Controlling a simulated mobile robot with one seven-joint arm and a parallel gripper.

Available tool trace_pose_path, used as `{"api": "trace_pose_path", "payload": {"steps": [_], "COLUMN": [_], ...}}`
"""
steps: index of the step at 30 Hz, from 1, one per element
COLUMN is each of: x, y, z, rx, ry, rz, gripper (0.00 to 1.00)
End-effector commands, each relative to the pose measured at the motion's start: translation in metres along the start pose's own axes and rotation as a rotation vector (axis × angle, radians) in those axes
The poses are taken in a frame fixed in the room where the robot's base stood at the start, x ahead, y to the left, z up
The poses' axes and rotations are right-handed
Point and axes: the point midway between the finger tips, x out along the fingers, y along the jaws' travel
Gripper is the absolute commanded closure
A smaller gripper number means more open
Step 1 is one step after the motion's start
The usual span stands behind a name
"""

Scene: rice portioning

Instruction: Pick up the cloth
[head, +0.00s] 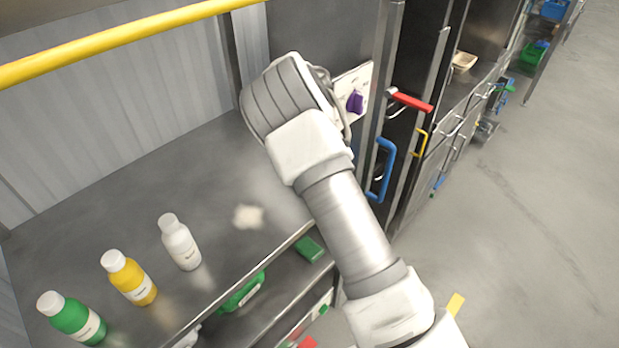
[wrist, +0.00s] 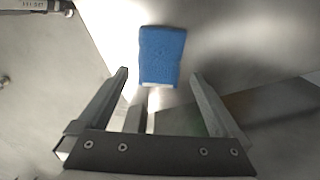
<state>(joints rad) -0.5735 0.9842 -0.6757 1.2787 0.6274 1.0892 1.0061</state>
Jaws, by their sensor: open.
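A blue cloth (wrist: 162,50), folded into a rough rectangle, lies on the steel surface in the wrist view. It is just beyond my gripper (wrist: 159,74), roughly centred between the fingers. My gripper is open, with nothing between its fingers that I can tell is held. Its height above the cloth is hard to judge. In the head view, my arm reaches over the right part of the counter, and the fingers and the cloth are hidden behind it.
A white bottle (head: 180,243), a yellow bottle (head: 129,278) and a green bottle (head: 72,318) stand on the steel counter (head: 110,215). A pale patch (head: 248,216) lies right of them. A yellow rail (head: 120,45) crosses above. Cabinets with a blue handle (head: 386,165) stand at right.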

Motion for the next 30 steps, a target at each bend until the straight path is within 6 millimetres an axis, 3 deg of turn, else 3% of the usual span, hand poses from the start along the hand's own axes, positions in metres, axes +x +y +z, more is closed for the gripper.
{"api": "trace_pose_path", "payload": {"steps": [12, 22, 30], "x": [0.052, 0.060, 0.059], "y": [0.000, 0.000, 0.000], "z": [0.000, 0.000, 0.000], "rx": [-0.001, 0.000, 0.000], "ry": [-0.001, -0.001, -0.001], "rz": [0.002, -0.001, -0.001], "gripper": [0.00, 0.00, 0.49]}}
